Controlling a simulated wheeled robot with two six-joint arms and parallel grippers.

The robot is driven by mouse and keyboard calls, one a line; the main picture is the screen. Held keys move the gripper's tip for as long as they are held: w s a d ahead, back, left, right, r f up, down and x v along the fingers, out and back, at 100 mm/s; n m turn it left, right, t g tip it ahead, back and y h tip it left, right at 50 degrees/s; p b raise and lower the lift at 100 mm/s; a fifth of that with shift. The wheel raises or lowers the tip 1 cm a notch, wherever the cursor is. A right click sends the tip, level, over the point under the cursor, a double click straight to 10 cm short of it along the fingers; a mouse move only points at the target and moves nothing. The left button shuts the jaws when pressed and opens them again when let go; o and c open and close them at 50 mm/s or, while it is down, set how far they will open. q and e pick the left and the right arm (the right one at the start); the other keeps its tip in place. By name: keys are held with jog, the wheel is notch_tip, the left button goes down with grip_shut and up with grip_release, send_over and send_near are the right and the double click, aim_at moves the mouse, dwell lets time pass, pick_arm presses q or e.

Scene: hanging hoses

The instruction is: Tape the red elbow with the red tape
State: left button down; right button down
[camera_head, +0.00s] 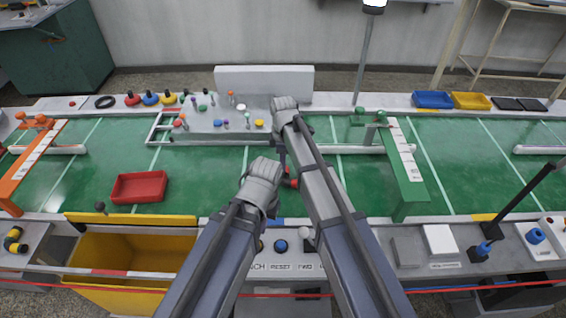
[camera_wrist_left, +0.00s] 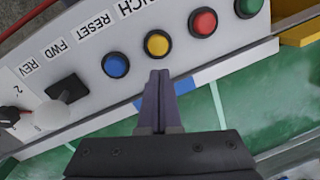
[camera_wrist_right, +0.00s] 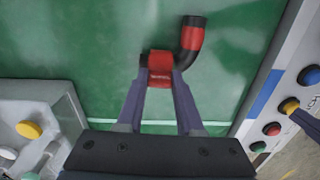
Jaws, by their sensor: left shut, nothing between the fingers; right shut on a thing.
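The red elbow (camera_wrist_right: 191,40) is a bent black pipe with a red band, over the green surface in the right wrist view. Its lower end runs behind the red block between my right fingers. That block, with small lettering, appears to be the red tape (camera_wrist_right: 159,76). My right gripper (camera_wrist_right: 160,88) is shut on it, close against the elbow; whether they touch I cannot tell. My left gripper (camera_wrist_left: 160,75) is shut and empty, above the near panel's edge by the yellow button.
The near panel has blue (camera_wrist_left: 116,64), yellow (camera_wrist_left: 158,43), red (camera_wrist_left: 203,22) and green buttons. A red tray (camera_head: 139,187) lies on the green surface, a yellow bin (camera_head: 130,250) at the near left. A green gantry (camera_head: 408,170) stands right of my right arm.

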pick_arm(q)
jog(key=shift+f+b, duration=0.75)
pick_arm(e)
jog(key=shift+f, duration=0.8)
jog(key=shift+c, duration=2.4)
grip_release()
pick_arm(q)
jog(key=shift+r, duration=0.1)
pick_arm(e)
jog(key=shift+r, duration=0.1)
notch_tip(320, 180, up, 8)
jog(key=p, duration=0.8)
pick_arm(q)
notch_tip(320, 180, up, 8)
jog(key=shift+f, duration=0.2)
pick_arm(e)
jog(key=shift+f, duration=0.2)
